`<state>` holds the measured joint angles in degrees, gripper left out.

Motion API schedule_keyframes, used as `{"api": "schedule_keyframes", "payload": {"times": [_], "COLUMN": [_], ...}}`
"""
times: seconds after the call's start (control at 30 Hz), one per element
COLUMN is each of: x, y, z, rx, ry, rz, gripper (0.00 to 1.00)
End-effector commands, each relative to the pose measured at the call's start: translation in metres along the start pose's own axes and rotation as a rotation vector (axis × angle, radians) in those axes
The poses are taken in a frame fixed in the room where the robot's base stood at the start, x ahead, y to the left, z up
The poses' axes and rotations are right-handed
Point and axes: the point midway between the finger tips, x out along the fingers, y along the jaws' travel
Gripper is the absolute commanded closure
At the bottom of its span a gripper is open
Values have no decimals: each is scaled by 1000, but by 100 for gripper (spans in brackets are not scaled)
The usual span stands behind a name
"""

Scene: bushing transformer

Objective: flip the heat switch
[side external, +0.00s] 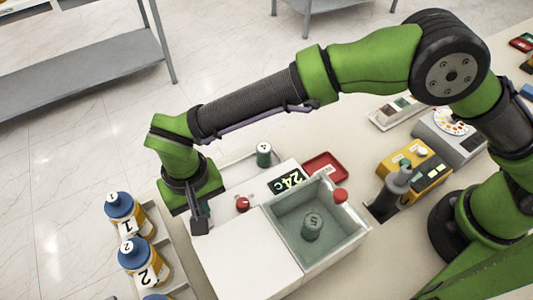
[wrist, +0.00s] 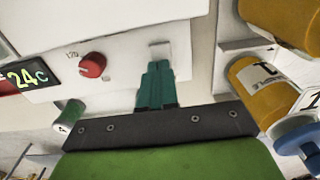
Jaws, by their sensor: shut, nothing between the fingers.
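My gripper (side external: 199,226) is at the left end of the white heating unit (side external: 228,250), pointing down. In the wrist view my gripper (wrist: 156,66) shows its two teal fingers pressed together with nothing between them. Their tips are right by a small pale switch-like block (wrist: 160,50) on the unit's white panel. I take this to be the heat switch; I cannot tell whether the tips touch it or which way it is set. In the side view the switch is hidden behind my gripper. A red dial (wrist: 92,65) and a display reading 24 C (wrist: 27,76) sit left of it.
An open basin (side external: 276,215) in the unit holds a grey-green canister (side external: 312,226); a red ball knob (side external: 340,195) is on its rim. Another green canister (side external: 264,155) stands behind. Yellow bottles with blue caps (side external: 120,212) stand left. A red tray (side external: 325,166) lies behind.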

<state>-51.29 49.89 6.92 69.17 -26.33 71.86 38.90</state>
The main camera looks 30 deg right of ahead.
Motion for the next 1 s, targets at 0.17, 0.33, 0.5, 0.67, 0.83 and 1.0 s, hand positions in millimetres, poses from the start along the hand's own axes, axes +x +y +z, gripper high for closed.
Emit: {"api": "schedule_keyframes", "payload": {"times": [0.17,0.33,0.5,0.67,0.83,1.0], "x": [2,1,-5,-30,-70,-107], "y": [0,0,-1,-1,-1,-1], "z": [11,11,10,8,8,7], "rx": [-1,-1,-1,0,1,0], "ry": [-16,-15,-12,-8,-7,-7], "rz": [6,5,3,0,-1,-1], "gripper": [100,100,100,100,100,100]}}
